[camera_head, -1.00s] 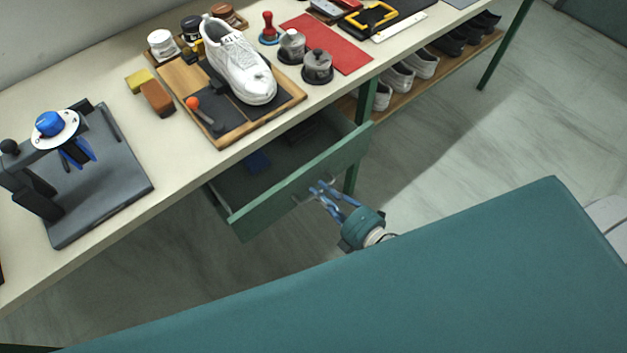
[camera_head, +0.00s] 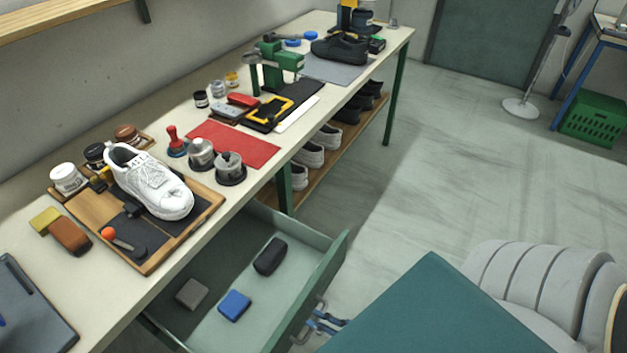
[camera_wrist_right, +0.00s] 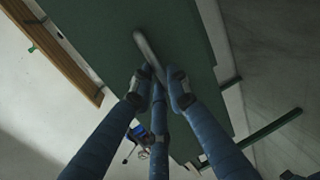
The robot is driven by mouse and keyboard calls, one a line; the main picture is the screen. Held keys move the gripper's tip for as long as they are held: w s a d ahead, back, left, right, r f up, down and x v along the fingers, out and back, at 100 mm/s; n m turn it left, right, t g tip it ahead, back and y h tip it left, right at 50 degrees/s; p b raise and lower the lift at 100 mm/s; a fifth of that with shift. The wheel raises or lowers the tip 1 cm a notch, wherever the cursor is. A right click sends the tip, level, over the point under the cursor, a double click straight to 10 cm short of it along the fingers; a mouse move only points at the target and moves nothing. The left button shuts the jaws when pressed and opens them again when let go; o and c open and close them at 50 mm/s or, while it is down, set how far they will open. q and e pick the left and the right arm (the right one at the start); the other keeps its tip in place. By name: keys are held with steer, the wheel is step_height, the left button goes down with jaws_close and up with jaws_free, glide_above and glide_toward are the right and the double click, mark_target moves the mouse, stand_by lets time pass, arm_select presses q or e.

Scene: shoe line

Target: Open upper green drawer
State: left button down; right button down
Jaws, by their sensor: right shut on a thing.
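The upper green drawer (camera_head: 318,282) is pulled well out from under the workbench in the head view, with its inside showing. In it lie a black block (camera_head: 270,257), a blue block (camera_head: 235,305) and a grey block (camera_head: 191,294). My right gripper (camera_head: 316,322) is at the outer side of the drawer front. In the right wrist view its blue fingers (camera_wrist_right: 160,82) are closed around the metal bar handle (camera_wrist_right: 148,52) on the green front (camera_wrist_right: 115,75). My left gripper is not in view.
The workbench top carries a white shoe (camera_head: 150,182) on a wooden board (camera_head: 207,207), a red mat (camera_head: 240,146) and several jars and tools. A shelf below (camera_head: 322,165) holds shoes. Open floor (camera_head: 445,170) lies to the right.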

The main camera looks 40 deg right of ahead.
stand_by(0.3)
steer(key=c, duration=1.7)
jaws_free()
steer(key=shift+s, duration=0.1)
steer(key=v, duration=1.2)
